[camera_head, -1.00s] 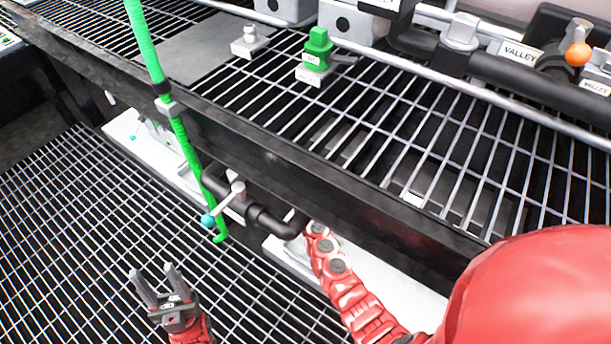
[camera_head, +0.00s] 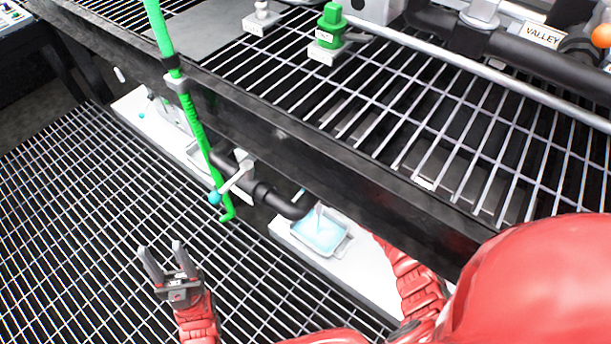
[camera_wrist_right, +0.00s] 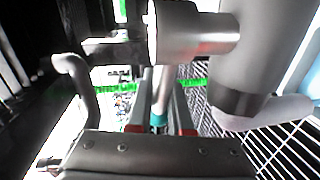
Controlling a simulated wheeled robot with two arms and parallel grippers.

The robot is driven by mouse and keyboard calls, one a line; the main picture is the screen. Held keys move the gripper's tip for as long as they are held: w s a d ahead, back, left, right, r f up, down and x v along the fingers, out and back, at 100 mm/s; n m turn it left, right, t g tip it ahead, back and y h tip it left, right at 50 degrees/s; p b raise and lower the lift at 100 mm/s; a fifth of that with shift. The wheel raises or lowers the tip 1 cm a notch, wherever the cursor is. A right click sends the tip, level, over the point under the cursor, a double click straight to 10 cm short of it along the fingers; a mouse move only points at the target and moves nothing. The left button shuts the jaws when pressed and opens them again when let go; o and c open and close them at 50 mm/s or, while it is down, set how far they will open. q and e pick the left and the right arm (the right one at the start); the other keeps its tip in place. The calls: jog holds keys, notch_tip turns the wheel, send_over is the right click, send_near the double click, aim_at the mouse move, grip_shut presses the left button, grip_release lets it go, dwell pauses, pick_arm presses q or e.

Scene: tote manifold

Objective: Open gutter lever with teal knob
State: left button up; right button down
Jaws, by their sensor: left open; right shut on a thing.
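A lever with a teal knob (camera_head: 215,197) slants down from a black pipe valve below the bench edge in the head view. A green hose hangs beside it, and no gripper touches this knob. In the right wrist view, my right gripper (camera_wrist_right: 160,100) is shut on a pale lever rod with a teal knob (camera_wrist_right: 157,120) near the palm. I cannot tell whether both knobs are the same one. In the head view the right gripper is hidden under the bench, with only its red arm showing. My left gripper (camera_head: 166,262) is open and empty above the lower grating.
The green hose (camera_head: 198,130) hangs over the dark bench edge (camera_head: 285,140). A tray of pale blue liquid (camera_head: 320,236) sits below the black pipe's (camera_head: 285,203) end. Another small teal knob (camera_head: 141,116) shows at left. The lower grating at left is clear.

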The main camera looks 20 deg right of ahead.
jog(key=shift+s+n, duration=0.15)
jog(key=shift+n, duration=0.15)
jog(key=c, duration=1.1)
grip_release()
jog(key=p+v, duration=0.4)
jog(key=v, duration=1.3)
jog(key=shift+d, duration=0.35)
